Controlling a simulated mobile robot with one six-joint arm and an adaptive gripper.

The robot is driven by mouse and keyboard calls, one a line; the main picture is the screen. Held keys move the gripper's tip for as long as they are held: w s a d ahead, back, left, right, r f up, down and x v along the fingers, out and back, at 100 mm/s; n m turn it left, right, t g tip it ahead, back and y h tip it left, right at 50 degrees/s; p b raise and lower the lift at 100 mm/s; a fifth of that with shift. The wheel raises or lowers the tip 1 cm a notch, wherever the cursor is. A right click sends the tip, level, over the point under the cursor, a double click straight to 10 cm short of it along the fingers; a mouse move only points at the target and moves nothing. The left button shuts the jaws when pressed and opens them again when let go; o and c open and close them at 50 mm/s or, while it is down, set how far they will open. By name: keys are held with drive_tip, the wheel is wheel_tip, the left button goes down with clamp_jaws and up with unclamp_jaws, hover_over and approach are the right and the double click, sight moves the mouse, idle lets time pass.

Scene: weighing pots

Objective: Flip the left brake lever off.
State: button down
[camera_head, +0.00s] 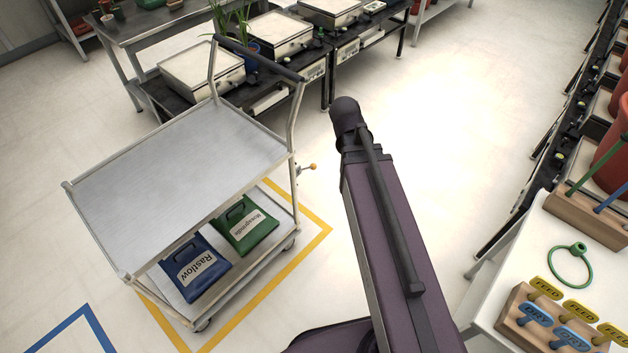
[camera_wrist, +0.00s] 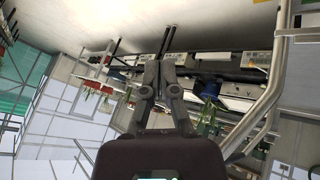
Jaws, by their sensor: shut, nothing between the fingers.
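A small lever with an orange knob (camera_head: 312,167) sticks out beside the trolley's far-right post in the head view. I cannot tell whether it is the left brake lever, or how it is set. No other brake lever can be made out. The trolley (camera_head: 180,170) is metal, with a bare upper shelf. Its frame tube (camera_wrist: 268,100) seems to show at the right of the wrist view. My gripper (camera_wrist: 170,36) is shut and empty in the wrist view, with its slim fingers together and apart from the tube. The head view shows my arm but not my gripper.
A blue bag (camera_head: 195,267) and a green bag (camera_head: 245,224) lie on the trolley's lower shelf. Yellow floor tape (camera_head: 318,230) borders the trolley. Benches with scales (camera_head: 203,72) stand behind. A white table (camera_head: 520,250) with tagged tools is at right. Floor between is clear.

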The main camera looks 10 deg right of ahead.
drive_tip(key=w+d+f+n+t+b, duration=0.25)
drive_tip(key=w+n+t+b, duration=0.2)
drive_tip(key=w+b, duration=0.3)
drive_tip(key=w+d+f+n+t+b, duration=0.1)
drive_tip(key=w+d+n+t+b, duration=0.25)
drive_tip(key=w+t+b, duration=0.4)
drive_tip(key=w+a+f+n+t+y+b, duration=0.1)
drive_tip(key=a+f+n+y+b, duration=0.3)
drive_tip(key=f+n+y+b, duration=0.45)
drive_tip(key=s+a+f+n+g+y+b, duration=0.1)
drive_tip(key=s+f+n+g+y+b, duration=0.2)
drive_tip(key=f+n+g+b, duration=0.4)
drive_tip(key=s+a+f+n+g+y+b, duration=0.2)
drive_tip(key=s+f+n+g+y+b, duration=0.2)
drive_tip(key=f+n+b, duration=0.7)
wheel_tip(320, 180, down, 6)
drive_tip(key=g+y+b, duration=0.2)
drive_tip(key=g+b, duration=0.1)
drive_tip(key=shift+a+n, duration=0.1)
drive_tip(key=shift+n, duration=0.15)
